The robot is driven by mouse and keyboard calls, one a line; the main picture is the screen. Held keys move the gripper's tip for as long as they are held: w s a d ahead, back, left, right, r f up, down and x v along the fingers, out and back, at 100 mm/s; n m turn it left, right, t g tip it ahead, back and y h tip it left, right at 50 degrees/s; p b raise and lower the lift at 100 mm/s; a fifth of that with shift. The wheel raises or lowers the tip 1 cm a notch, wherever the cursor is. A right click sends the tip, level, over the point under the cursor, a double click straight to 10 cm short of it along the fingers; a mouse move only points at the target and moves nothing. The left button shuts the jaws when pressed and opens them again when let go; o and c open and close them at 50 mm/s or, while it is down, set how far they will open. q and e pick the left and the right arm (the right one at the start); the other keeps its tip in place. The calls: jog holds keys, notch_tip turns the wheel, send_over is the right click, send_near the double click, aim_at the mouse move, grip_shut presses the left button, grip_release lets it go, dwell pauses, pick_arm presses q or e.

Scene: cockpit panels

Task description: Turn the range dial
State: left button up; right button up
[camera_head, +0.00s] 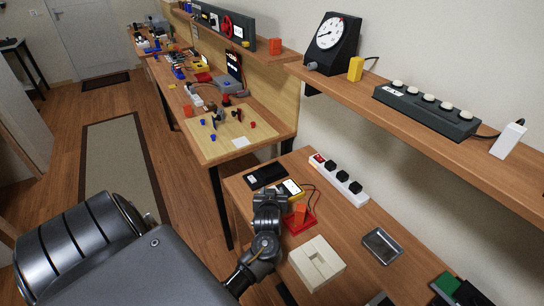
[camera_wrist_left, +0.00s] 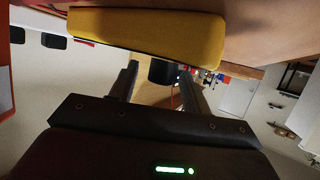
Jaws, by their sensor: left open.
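In the left wrist view a yellow body (camera_wrist_left: 150,34) spans the top, very close to the camera. My left gripper's two fingers (camera_wrist_left: 157,85) are spread apart. A dark round part (camera_wrist_left: 162,71) shows beyond and between them; I cannot tell whether it is the range dial or whether the fingers touch it. No dial face is clearly visible on the meter.
A red stand with an orange block (camera_head: 300,214) is next to my left gripper. A cream box (camera_head: 316,263), a metal tray (camera_head: 382,246), a black flat case (camera_head: 265,176) and a white power strip (camera_head: 339,181) lie around. A shelf (camera_head: 440,150) overhangs the right side.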

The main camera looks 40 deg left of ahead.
pick_arm(q)
jog(key=shift+w+a+f, duration=0.1)
jog(key=shift+w+a, duration=0.1)
jog(key=shift+w, duration=0.05)
jog(key=c, duration=1)
